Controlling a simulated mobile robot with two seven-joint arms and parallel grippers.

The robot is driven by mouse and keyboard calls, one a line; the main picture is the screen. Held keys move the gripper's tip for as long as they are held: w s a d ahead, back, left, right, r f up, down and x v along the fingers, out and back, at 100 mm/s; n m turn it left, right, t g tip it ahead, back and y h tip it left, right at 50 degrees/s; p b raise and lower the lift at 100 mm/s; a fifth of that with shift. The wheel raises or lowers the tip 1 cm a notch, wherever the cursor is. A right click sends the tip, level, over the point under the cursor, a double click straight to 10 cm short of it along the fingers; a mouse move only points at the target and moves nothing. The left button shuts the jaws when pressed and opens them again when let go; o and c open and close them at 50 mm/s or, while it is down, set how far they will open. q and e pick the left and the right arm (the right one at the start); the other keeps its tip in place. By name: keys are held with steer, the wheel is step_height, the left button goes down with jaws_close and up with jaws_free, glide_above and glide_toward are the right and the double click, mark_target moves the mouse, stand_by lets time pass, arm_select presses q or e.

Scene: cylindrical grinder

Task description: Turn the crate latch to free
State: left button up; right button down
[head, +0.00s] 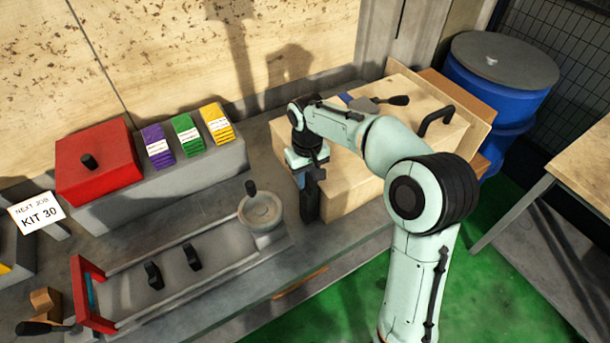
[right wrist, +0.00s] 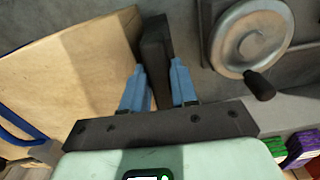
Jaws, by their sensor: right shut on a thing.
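The pale wooden crate (head: 352,185) stands on the grey machine bed right of the handwheel. A dark bar-shaped latch (head: 310,205) shows upright at the crate's near left side. My right gripper (head: 312,176) points down and is shut on this latch. In the right wrist view, the blue fingers (right wrist: 156,78) lie on either side of the dark latch (right wrist: 155,42), beside the crate wall (right wrist: 75,75). How the latch joins the crate is hidden by the gripper. My left gripper is not in view.
A handwheel (head: 260,210) with a knob stands close left of the gripper. A red box (head: 98,165) and purple, green and yellow stacks (head: 187,135) sit further left. A black handle (head: 436,119) stands up from the crate. Blue drums (head: 500,75) are behind at right.

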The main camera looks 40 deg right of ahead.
mark_target(307, 177)
steer(key=c, duration=1)
jaws_free()
steer(key=shift+o, duration=0.2)
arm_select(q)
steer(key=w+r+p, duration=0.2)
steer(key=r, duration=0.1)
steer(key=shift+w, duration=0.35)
arm_select(e)
step_height(307, 177, up, 13)
steer(key=shift+r, duration=0.15)
